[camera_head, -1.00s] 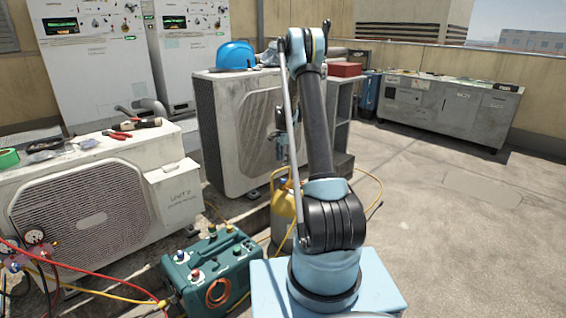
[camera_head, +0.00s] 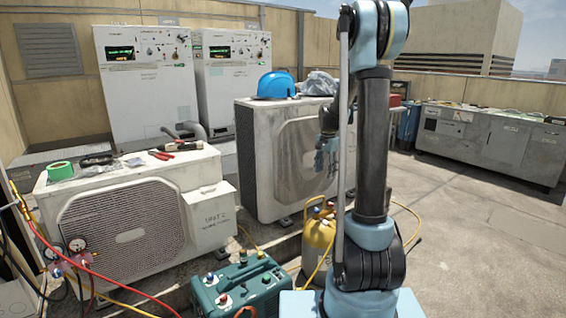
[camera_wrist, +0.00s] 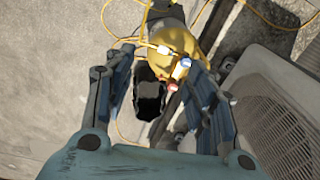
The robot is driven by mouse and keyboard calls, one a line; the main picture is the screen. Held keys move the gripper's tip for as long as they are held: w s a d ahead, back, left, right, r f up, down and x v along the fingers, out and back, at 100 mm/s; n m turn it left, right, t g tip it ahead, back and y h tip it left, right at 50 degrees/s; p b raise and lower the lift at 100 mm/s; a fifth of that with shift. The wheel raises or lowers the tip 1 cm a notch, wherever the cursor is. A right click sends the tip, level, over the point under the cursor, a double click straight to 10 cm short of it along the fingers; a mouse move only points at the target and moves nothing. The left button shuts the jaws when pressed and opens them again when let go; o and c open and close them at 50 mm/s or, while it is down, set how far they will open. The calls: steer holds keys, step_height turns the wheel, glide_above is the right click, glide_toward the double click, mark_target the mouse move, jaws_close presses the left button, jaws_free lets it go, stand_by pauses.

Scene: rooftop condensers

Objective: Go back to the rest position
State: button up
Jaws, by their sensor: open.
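My arm stands upright at the right of middle in the head view. My gripper (camera_head: 325,158) hangs from it in front of the rear condenser unit (camera_head: 262,150). In the wrist view my gripper (camera_wrist: 158,65) points down with its fingers spread apart and nothing held between them. A yellow gas cylinder (camera_head: 316,243) stands on the floor below, partly hidden by my arm. It also shows in the wrist view (camera_wrist: 180,40), beyond the fingertips. I cannot tell the exact height of the fingers above it.
Front condenser unit (camera_head: 120,215) stands left, tools on top. A blue hard hat (camera_head: 275,85) sits on the rear unit. A green case (camera_head: 240,290) and red hose (camera_head: 105,277) lie in front. A grey cabinet (camera_head: 490,145) stands back right. The right floor is clear.

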steer(key=s+r+n, duration=0.3)
steer(key=s, duration=0.9)
steer(key=s+r+n, duration=0.2)
steer(key=s+r, duration=0.1)
steer(key=s, duration=0.8)
steer(key=s+f+n, duration=0.2)
steer(key=s+f, duration=0.2)
steer(key=s, duration=0.5)
steer(key=s+f+n+t, duration=0.1)
steer(key=s+f+n, duration=0.1)
steer(key=s+f, duration=0.3)
steer(key=s, duration=0.4)
steer(key=shift+s+d+n+t, duration=0.15)
steer(key=shift+s+n+t, duration=0.15)
steer(key=shift+n, duration=0.1)
steer(key=shift+w+f, duration=0.2)
steer(key=shift+w, duration=0.3)
